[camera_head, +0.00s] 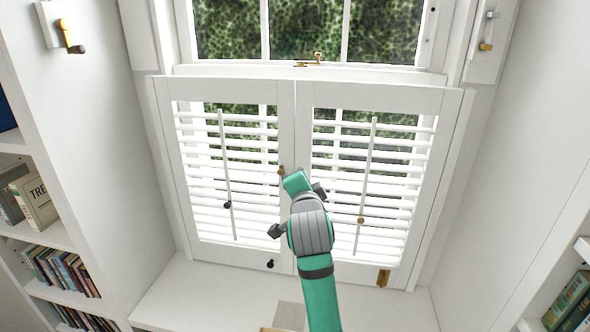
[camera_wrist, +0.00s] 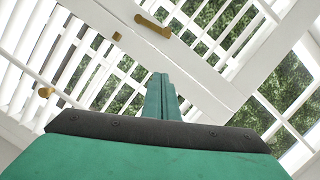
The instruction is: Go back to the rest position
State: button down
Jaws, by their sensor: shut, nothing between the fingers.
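My green and grey arm rises from the bottom of the head view, in front of the white window shutters (camera_head: 296,130). My gripper (camera_wrist: 161,78) shows in the wrist view as two green fingers pressed together with nothing between them. In the head view the fingertips are hidden behind my wrist. In the wrist view a brass handle (camera_wrist: 153,25) on the shutter frame lies just beyond the fingertips, apart from them in the picture. The exact gap in depth cannot be told.
Two shutter panels with slats and tilt rods stand closed before the window. A left bookshelf (camera_head: 50,240) and right books (camera_head: 568,300) flank the recess. A brass-ended lever (camera_head: 70,38) sits on the left wall. The white sill (camera_head: 210,290) is mostly clear.

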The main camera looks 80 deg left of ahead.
jog(key=d, duration=0.1)
jog(key=s+d, duration=0.1)
jog(key=d, duration=0.1)
jog(key=shift+s+d+r, duration=0.15)
jog(key=shift+s+d, duration=0.15)
jog(key=shift+s, duration=0.1)
